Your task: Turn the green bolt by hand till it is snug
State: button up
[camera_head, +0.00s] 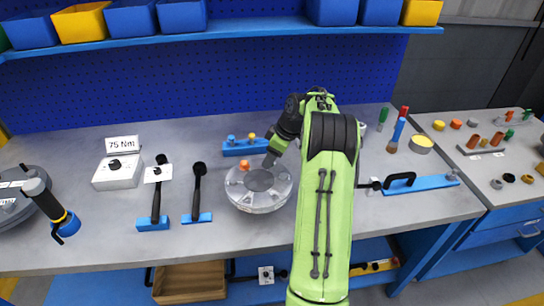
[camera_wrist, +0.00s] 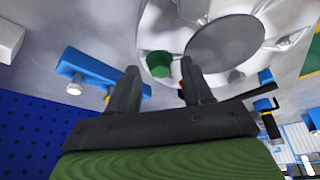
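The flanged shell (camera_head: 258,203) is a round pale, clear-looking body with a grey round centre, standing on the bench. In the wrist view its flange (camera_wrist: 150,28) fills the upper middle. The green bolt (camera_wrist: 159,64) sits at the flange's edge, between and just beyond my fingertips in the picture; I cannot tell if they touch it. My gripper (camera_wrist: 160,75) is open with a gap between its fingers. In the head view my gripper (camera_head: 270,160) is over the shell's back edge, and the green bolt is hidden. An orange bolt (camera_head: 243,166) stands on the flange to its left.
A blue block (camera_head: 244,147) with bolts stands just behind the shell. Black-handled tools (camera_head: 197,190) in blue holders and a "75 Nm" box (camera_head: 118,172) are at left. A blue tool holder (camera_head: 420,184) is at right. Bare bench lies in front of the shell.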

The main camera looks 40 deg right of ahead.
grip_shut()
jog(key=shift+m, duration=0.3)
jog(key=m, duration=0.1)
jog(key=m+h+b, duration=0.1)
jog(key=m, duration=0.1)
jog(key=shift+a+m+t+h+b, duration=0.25)
jog(key=shift+m+t+h+b, duration=0.05)
jog(key=m+h, duration=0.1)
jog(key=m, duration=0.3)
jog(key=shift+a+m+h, duration=0.2)
jog(key=shift+m+h, duration=0.1)
jog(key=shift+h, duration=0.1)
jog(key=m, duration=0.1)
jog(key=m+h, duration=0.1)
jog(key=m, duration=0.1)
jog(key=m+g, duration=0.1)
jog(key=shift+w+a+r+h, duration=0.15)
jog(key=shift+w+a+h, duration=0.05)
jog(key=shift+w+h, duration=0.1)
jog(key=m+p, duration=0.1)
jog(key=m, duration=0.1)
jog(key=m+g+h, duration=0.1)
jog(key=m, duration=0.2)
jog(key=shift+w+r+g+p, duration=0.1)
jog(key=shift+w+g+p, duration=0.05)
jog(key=shift+g+p, duration=0.2)
jog(key=shift+m, duration=0.3)
